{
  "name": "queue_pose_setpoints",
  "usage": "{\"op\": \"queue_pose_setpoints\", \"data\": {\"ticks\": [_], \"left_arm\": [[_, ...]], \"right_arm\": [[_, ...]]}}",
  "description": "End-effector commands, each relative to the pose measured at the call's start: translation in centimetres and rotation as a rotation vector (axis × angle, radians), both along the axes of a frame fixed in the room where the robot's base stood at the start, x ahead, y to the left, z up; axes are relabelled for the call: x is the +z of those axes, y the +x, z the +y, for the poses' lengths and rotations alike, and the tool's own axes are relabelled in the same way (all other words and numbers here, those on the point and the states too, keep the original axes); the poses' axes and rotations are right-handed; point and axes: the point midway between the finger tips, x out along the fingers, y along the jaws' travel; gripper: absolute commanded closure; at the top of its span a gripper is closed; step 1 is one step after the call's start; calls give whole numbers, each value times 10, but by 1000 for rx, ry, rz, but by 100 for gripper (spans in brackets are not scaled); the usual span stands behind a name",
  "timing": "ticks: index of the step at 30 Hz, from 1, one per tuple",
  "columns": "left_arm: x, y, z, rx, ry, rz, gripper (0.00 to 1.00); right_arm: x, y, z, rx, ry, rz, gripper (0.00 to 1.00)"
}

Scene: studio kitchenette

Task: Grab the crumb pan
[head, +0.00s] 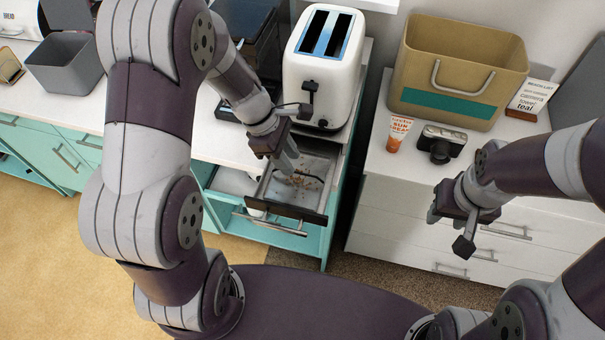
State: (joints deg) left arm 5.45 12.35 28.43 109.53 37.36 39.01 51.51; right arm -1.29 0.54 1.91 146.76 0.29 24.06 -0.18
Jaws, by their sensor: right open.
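The crumb pan (318,198) looks like a shallow, dark-fronted tray with a pale inside and brown crumbs in it. It is pulled out like a drawer below the white toaster (325,75). My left gripper (288,163) points down at the pan's back left part, with its fingers at or just above the inside. I cannot tell whether it touches the pan, and its finger gap is not clear. My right gripper (450,230) is open and empty, in front of the white drawer unit on the right.
An open teal drawer (233,182) is beside and below the pan. A tan bin (455,75), an orange-and-white tube (397,133) and a camera (442,143) stand on the right unit. A gap of floor separates the two units.

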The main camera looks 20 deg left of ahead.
Motion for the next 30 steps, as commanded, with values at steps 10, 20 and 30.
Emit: {"op": "queue_pose_setpoints", "data": {"ticks": [10, 20, 30], "left_arm": [[-49, 0, -24, -3, 2, 1, 66], [-53, 0, -26, -3, 3, -1, 85], [-53, 0, -26, -4, 3, -2, 100]], "right_arm": [[1, 1, 0, 1, 0, -1, 57], [2, 1, 0, 0, 0, -1, 57], [1, 1, 0, 0, 0, -1, 57]]}}
